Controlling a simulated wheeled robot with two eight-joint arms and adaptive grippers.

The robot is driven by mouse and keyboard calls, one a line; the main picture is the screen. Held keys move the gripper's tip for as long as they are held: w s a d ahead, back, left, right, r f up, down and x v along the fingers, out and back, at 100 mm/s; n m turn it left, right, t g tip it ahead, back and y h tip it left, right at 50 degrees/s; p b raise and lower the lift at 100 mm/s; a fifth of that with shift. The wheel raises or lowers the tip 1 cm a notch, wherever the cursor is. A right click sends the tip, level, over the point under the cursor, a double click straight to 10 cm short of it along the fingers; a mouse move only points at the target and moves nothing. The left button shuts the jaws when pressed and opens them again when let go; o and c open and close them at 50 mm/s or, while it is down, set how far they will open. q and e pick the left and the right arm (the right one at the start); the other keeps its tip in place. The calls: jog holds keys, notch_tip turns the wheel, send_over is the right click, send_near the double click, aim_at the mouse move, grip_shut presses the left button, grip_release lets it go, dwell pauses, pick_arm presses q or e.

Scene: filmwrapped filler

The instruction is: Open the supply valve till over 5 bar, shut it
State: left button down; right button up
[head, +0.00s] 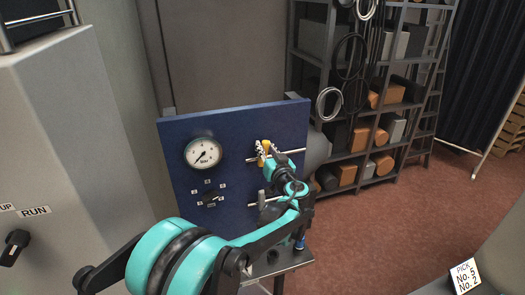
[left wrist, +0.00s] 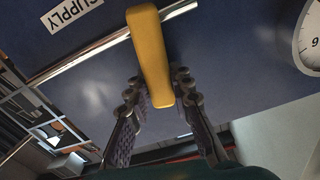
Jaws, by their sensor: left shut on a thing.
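A blue panel (head: 235,125) carries a round white pressure gauge (head: 204,153). The gauge needle points to the lower left, at the low end; the exact reading is too small to tell. The yellow supply valve lever (head: 265,146) stands across the upper metal pipe (head: 292,152). My left gripper (head: 263,155) is at that lever. In the left wrist view the fingers (left wrist: 155,92) are shut on the yellow lever (left wrist: 150,55), one on each side, near its free end. A SUPPLY label (left wrist: 72,12) lies beside the pipe. My right gripper is not in view.
A rotary selector (head: 210,198) sits below the gauge. A grey lever (head: 262,198) is on a lower pipe. A shelf rack (head: 296,45) with boxes and hoses stands behind at right. A grey cabinet (head: 60,120) with a RUN switch stands at left. Open floor (head: 400,215) lies right.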

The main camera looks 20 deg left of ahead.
pick_arm(q)
jog(key=w+d+f+m+b, duration=0.2)
jog(key=d+f+m+b, duration=0.2)
jog(key=m+b, duration=0.4)
jog(key=shift+w+f+m, duration=0.35)
jog(key=shift+f+m, duration=0.3)
jog(key=shift+m, duration=2.75)
jog(key=c, duration=1.3)
grip_release()
jog(key=shift+d, duration=0.1)
jog(key=v, duration=1.2)
